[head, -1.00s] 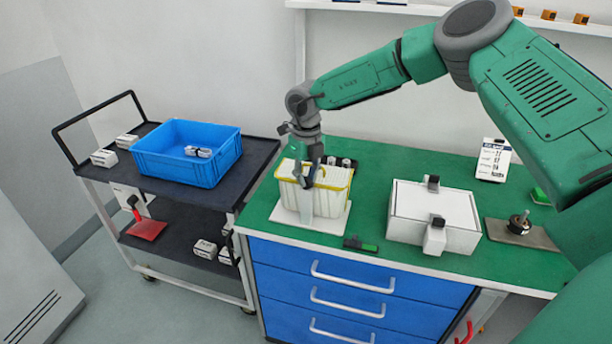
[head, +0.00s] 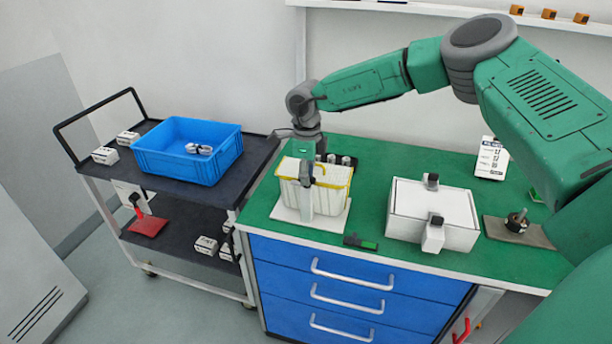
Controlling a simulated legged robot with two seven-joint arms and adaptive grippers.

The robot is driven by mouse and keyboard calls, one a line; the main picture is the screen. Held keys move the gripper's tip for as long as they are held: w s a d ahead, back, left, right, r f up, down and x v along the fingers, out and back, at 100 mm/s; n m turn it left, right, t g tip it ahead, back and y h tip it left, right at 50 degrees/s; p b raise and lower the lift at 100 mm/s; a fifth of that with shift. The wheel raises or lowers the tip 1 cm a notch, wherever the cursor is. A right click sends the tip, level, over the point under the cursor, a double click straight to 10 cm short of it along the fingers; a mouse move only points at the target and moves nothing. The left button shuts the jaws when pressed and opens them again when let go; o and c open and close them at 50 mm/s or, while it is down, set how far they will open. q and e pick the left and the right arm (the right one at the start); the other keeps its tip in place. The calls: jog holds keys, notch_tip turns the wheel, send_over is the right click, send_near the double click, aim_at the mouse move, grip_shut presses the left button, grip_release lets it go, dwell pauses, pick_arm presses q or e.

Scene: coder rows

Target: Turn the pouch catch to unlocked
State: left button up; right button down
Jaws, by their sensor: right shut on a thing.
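A white, ribbed pouch (head: 331,199) with a yellow rim stands on a white base plate (head: 330,225) at the left of the green bench. A pale grey upright strip (head: 306,206) shows at its front. My right gripper (head: 308,184) points down at the front rim of the pouch and is shut on a small part there, which I take to be the catch. The fingers mostly hide this part, so its turn position cannot be read. My left gripper is not in view.
A white box (head: 410,204) with dark-topped clips stands right of the pouch. A small black and green item (head: 360,243) lies near the front edge. A blue crate (head: 180,160) sits on the dark cart (head: 250,165) at the left. A knob on a plate (head: 517,221) is at the right.

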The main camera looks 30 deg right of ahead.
jog(key=shift+w+d+r, duration=0.1)
jog(key=shift+w+r, duration=0.05)
dwell(0.3)
jog(key=c, duration=1.6)
grip_release()
jog(key=shift+o, duration=0.2)
jog(key=shift+d, duration=0.1)
notch_tip(320, 180, up, 12)
jog(key=shift+f, duration=0.25)
